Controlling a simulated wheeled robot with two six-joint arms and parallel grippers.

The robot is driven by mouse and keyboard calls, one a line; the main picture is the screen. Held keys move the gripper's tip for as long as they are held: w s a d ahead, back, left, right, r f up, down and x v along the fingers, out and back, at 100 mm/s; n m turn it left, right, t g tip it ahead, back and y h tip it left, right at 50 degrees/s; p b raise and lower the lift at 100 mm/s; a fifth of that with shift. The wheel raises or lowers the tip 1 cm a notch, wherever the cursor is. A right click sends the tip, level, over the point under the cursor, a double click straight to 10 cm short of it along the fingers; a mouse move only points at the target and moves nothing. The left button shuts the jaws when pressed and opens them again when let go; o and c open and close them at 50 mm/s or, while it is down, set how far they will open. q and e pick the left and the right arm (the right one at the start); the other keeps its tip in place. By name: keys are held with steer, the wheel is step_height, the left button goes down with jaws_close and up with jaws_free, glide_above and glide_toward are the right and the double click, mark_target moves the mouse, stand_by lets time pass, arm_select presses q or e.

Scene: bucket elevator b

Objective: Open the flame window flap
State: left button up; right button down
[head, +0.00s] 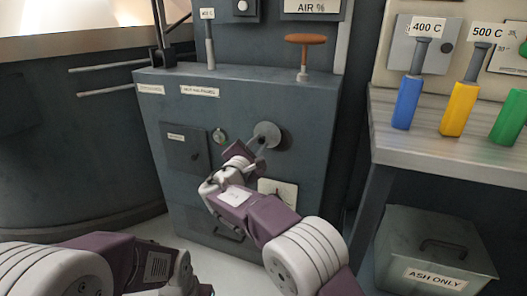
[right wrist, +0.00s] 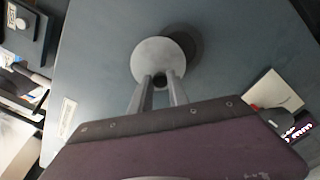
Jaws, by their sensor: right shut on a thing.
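The flame window flap looks to be the round grey disc (head: 267,135) on the front of the dark grey cabinet. In the right wrist view the disc (right wrist: 158,58) shows face-on, with a shadow beside it on the panel. My right gripper (head: 260,146) reaches the disc from below. Its two fingers (right wrist: 160,80) are shut on a small dark part at the disc's lower edge. What lies behind the disc is hidden. Part of my left arm and gripper (head: 190,275) shows low at the left; its fingertips cannot be made out.
The cabinet (head: 165,110) has a small square door (head: 186,150) left of the disc. An orange-topped handle (head: 305,40) stands on its top. At right is a bench (head: 440,150) with blue, yellow and green handles, above an ash box (head: 435,245).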

mark_target(259, 128)
steer(key=shift+w+a+r+m+b, duration=0.1)
steer(key=shift+a+r+m, duration=0.3)
steer(key=shift+m, duration=0.55)
steer(key=shift+w+a+r+m+b, duration=0.15)
steer(key=shift+r+m, duration=0.4)
steer(key=shift+m, duration=0.35)
steer(key=shift+w+a+r+m+b, duration=0.1)
steer(key=shift+a+r+m, duration=0.3)
steer(key=shift+m, duration=0.55)
steer(key=shift+r, duration=0.1)
steer(key=shift+d, duration=0.1)
steer(key=c, duration=1.3)
jaws_free()
steer(key=shift+s, duration=0.1)
